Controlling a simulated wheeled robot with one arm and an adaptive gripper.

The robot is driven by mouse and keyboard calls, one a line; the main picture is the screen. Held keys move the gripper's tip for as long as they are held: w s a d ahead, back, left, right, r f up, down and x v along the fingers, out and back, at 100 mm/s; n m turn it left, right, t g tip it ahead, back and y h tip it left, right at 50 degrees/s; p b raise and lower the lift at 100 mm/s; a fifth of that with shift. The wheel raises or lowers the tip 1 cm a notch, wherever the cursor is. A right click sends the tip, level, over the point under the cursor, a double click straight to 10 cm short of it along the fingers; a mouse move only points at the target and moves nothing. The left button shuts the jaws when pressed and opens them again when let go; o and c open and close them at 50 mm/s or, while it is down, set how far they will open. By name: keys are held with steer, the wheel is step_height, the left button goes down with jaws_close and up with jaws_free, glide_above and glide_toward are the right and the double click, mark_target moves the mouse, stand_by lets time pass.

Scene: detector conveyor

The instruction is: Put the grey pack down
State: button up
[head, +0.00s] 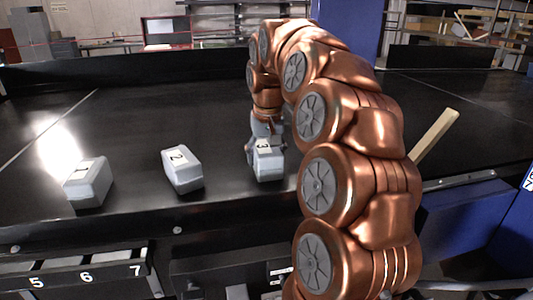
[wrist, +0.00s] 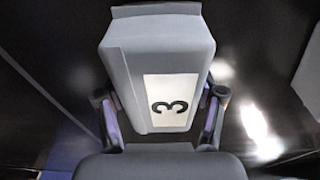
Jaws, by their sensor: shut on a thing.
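The grey pack labelled 3 (head: 268,162) is at the black conveyor's near side, to the right of two like packs in the head view. In the wrist view the grey pack (wrist: 157,55) fills the middle, with its white label turned on its side. My gripper (wrist: 162,110) has a finger on each side of the pack and is shut on it. I cannot tell whether the pack's underside touches the belt.
A pack labelled 1 (head: 88,182) and a pack labelled 2 (head: 182,168) stand to the left on the black conveyor (head: 130,125). A wooden stick (head: 435,135) rises at the right, behind my arm. The belt behind the packs is clear. A numbered rail (head: 85,278) lies below the front edge.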

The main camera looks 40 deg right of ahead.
mark_target(266, 146)
steer(key=shift+f, duration=0.15)
steer(key=o, duration=1.7)
steer(key=shift+c, duration=0.2)
steer(key=shift+r, duration=0.5)
steer(key=shift+s+a+r+b, duration=0.15)
steer(key=shift+r+b, duration=0.25)
steer(key=shift+r, duration=0.65)
steer(key=shift+s+r+b, duration=0.15)
steer(key=shift+r+b, duration=0.2)
steer(key=shift+r, duration=0.7)
steer(key=shift+s+a+r+b, duration=0.15)
steer(key=shift+r+b, duration=0.25)
steer(key=shift+r, duration=0.65)
steer(key=r+p, duration=0.2)
steer(key=r, duration=0.1)
steer(key=r+p, duration=0.2)
steer(key=shift+s, duration=0.35)
steer(key=shift+f, duration=0.1)
